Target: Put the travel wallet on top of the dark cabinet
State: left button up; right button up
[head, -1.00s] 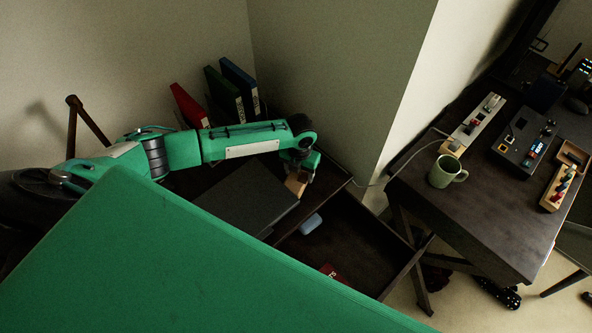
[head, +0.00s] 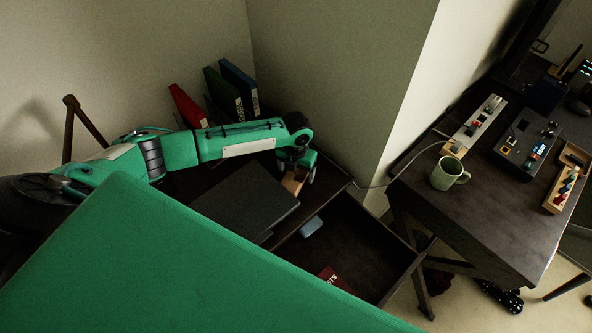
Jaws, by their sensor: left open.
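The dark cabinet (head: 187,182) stands in the corner, its front compartment, which looks like a pulled-out drawer (head: 372,240), open at the top. My left gripper (head: 296,180) points down over the cabinet top, near the back edge of the drawer, and is open. A small tan-brown piece (head: 292,182) shows at its fingers; it may be the travel wallet, but its shape is mostly hidden. I cannot tell whether the fingers touch it. My right gripper is out of view.
A flat black object (head: 245,203) lies on the cabinet beside my gripper. Red, green and blue binders (head: 240,85) stand behind my forearm. The drawer holds a blue-grey item (head: 311,227) and a red booklet (head: 333,276). A desk with a green mug (head: 447,174) stands right.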

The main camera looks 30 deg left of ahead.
aim_at(296, 173)
pick_arm(q)
jog(key=shift+r, duration=0.45)
notch_tip(296, 173, up, 11)
jog(key=b, duration=0.1)
jog(key=shift+r+b, duration=0.15)
jog(key=shift+b, duration=0.25)
